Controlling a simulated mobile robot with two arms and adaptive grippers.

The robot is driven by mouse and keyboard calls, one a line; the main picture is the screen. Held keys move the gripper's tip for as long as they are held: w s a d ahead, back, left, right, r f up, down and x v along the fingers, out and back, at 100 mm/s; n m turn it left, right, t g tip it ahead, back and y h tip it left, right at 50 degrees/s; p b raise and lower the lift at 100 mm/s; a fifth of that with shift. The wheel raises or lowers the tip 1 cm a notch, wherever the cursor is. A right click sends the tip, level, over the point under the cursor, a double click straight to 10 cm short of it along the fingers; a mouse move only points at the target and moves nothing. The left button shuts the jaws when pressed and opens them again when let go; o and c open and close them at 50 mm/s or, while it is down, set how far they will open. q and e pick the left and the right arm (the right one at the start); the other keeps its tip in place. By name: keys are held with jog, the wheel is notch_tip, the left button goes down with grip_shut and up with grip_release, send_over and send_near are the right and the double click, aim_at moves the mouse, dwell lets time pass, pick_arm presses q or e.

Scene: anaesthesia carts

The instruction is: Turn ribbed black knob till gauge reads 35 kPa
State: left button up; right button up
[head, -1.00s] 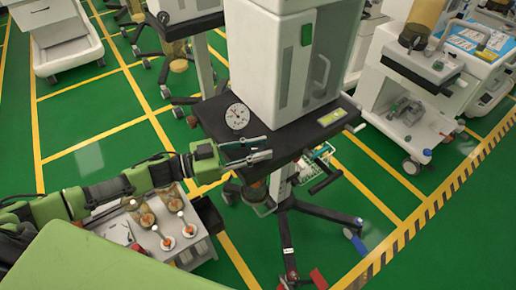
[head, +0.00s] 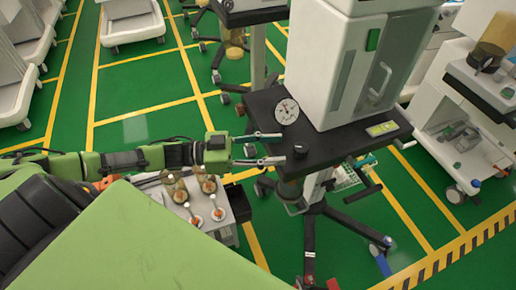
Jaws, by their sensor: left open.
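The round white gauge (head: 287,112) stands on the left part of the cart's dark shelf (head: 340,146). Its needle and numbers are too small to read. A small black knob (head: 300,150) shows at the shelf's front left, below and slightly right of the gauge. Its ribs cannot be made out. My left gripper (head: 283,148) reaches in from the left, its two fingers spread apart and empty. The fingertips point at the knob, just left of it, with the knob about level with the gap. Contact does not show. My right gripper is out of view.
A white cabinet (head: 350,75) stands on the shelf behind the knob. A grey unit with glass jars (head: 174,189) sits below my left arm. Another cart (head: 480,90) stands at the right.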

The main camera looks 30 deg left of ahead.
pick_arm(q)
jog(key=shift+v, duration=2.1)
jog(key=shift+a, duration=0.1)
